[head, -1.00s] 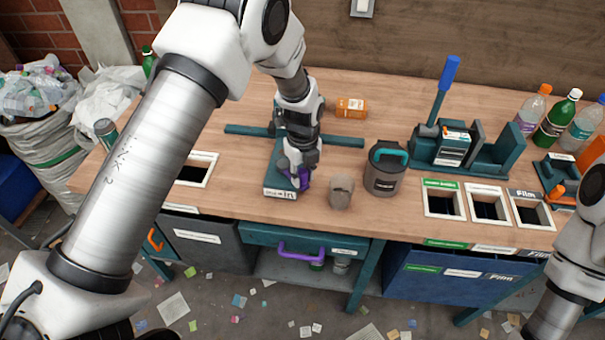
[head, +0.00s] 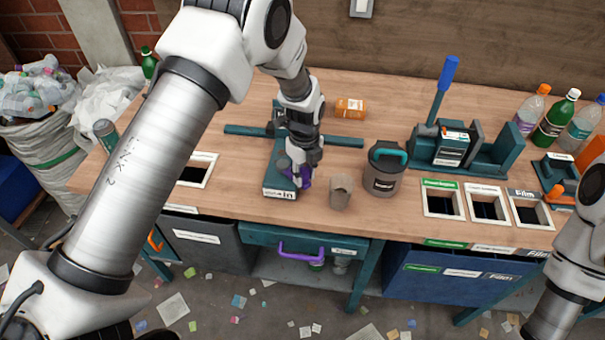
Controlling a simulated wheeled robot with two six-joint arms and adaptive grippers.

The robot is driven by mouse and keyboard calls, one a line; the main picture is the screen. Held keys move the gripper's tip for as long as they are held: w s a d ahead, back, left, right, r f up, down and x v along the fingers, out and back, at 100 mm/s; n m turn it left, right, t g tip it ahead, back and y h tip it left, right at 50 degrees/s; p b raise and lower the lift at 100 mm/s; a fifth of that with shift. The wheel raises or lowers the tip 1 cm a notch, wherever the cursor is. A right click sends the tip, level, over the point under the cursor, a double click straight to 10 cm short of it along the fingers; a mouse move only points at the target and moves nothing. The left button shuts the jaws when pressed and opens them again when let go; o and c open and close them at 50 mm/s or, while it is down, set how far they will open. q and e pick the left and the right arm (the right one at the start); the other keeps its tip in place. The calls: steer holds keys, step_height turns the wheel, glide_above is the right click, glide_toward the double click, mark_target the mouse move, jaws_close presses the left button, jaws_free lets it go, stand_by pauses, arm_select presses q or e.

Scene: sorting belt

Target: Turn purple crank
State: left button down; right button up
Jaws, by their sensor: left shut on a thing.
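A small grey-brown cup (head: 341,192) stands close to the right of the crank, with a lidded grey canister (head: 384,170) beyond it. A teal press with a blue lever (head: 449,73) stands further right. An orange box (head: 350,108) lies behind.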

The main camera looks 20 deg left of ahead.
arm_select(q)
steer(key=shift+w+a+f+n+b, duration=0.1)
steer(key=shift+w+a+n+b, duration=0.5)
steer(key=shift+w+n, duration=1.75)
steer(key=shift+w+a+f+n+b, duration=0.2)
steer(key=shift+w+a+n, duration=0.75)
steer(key=shift+n, duration=2.75)
steer(key=shift+w+a+r+n+b, duration=0.1)
steer(key=shift+w+a+n+b, duration=0.5)
steer(key=shift+w+n, duration=1.8)
steer(key=shift+s+a+f+n, duration=0.1)
steer(key=shift+s+n, duration=0.65)
steer(key=c, duration=1.2)
jaws_free()
steer(key=o, duration=0.3)
steer(key=shift+a, duration=0.1)
steer(key=shift+w, duration=0.1)
